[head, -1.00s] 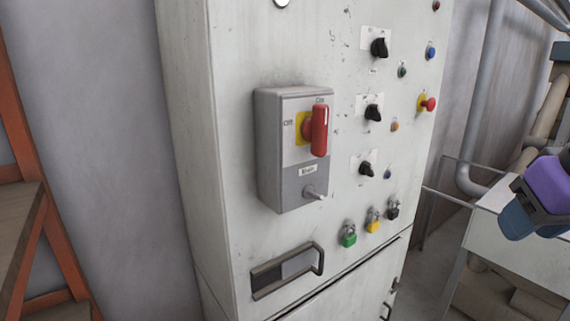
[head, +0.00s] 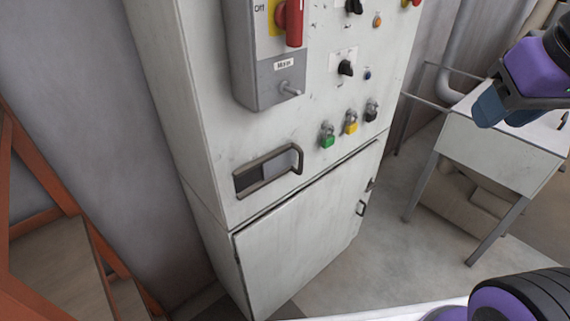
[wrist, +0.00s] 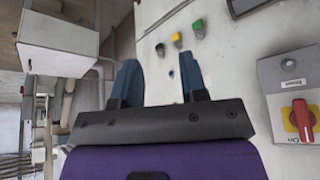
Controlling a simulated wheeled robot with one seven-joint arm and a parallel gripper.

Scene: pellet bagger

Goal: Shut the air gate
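No part in view is marked as an air gate, and I cannot tell which one it is. A grey cabinet (head: 290,245) fills the middle of the head view. A dark-framed slot with a bar handle (head: 268,170) sits on its front, above a closed lower door. My gripper (head: 505,112) is at the upper right of the head view, well apart from the cabinet front. In the wrist view my gripper (wrist: 158,80) has its two blue fingers spread wide. Nothing is between them.
A switch box (head: 268,85) with a red handle (head: 295,22) is above the slot. A white stand (head: 490,150) is at the right, below my gripper. An orange-framed rack (head: 60,230) is at the left. The floor before the cabinet is clear.

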